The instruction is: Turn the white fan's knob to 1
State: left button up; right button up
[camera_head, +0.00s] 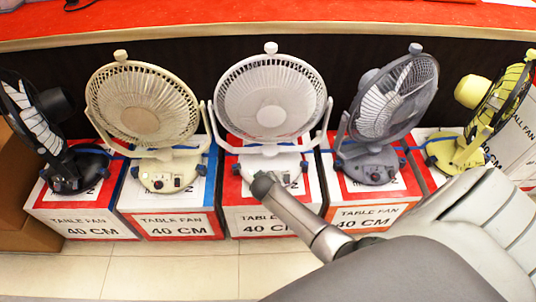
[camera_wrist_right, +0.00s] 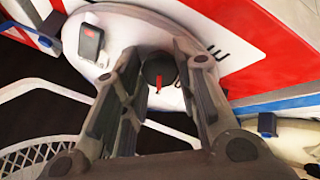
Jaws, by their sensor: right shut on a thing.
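The white fan (camera_head: 271,95) stands in the middle of the row in the head view, its round base (camera_head: 285,166) on a red and white box. My right gripper (camera_head: 262,183) reaches the front of that base and hides the knob there. In the right wrist view the black knob (camera_wrist_right: 158,66) with a red pointer mark sits on the white base (camera_wrist_right: 128,30). My right gripper (camera_wrist_right: 160,85) has one finger on each side of the knob and is shut on it. Any dial numbers are not readable. My left gripper is not in view.
A cream fan (camera_head: 143,105) stands to the left and a grey fan (camera_head: 388,105) to the right. A black fan (camera_head: 50,130) and a yellow fan (camera_head: 480,130) stand at the ends. All sit on boxes below a red counter (camera_head: 270,18). The tiled floor (camera_head: 180,270) in front is bare.

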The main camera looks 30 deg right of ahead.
jog(key=o, duration=1)
jog(key=shift+v, duration=6)
